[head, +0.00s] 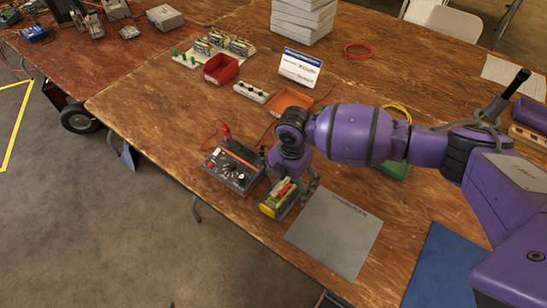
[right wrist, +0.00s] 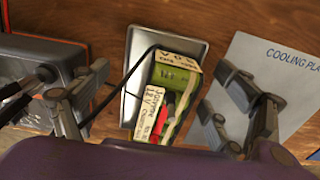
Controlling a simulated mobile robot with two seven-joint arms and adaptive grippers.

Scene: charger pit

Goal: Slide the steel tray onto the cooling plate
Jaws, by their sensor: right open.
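The steel tray (right wrist: 193,44) lies on the wooden table with a green and yellow battery pack (right wrist: 172,92) in it; the pack also shows in the head view (head: 273,205). The grey cooling plate (head: 335,236) lies flat just right of the tray; its lettered corner shows in the right wrist view (right wrist: 272,72). A narrow strip of wood parts tray and plate. My right gripper (right wrist: 168,88) is open, its fingers apart on the left and right sides of the tray; in the head view it is above the tray's far end (head: 297,188). Whether a finger touches the tray cannot be told. My left gripper is out of view.
A dark charger box (head: 235,166) with leads stands close left of the tray. A red bin (head: 221,69), an orange tray (head: 283,101) and a sign (head: 299,68) stand farther back. A blue mat (head: 440,272) lies right of the plate. The plate is bare.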

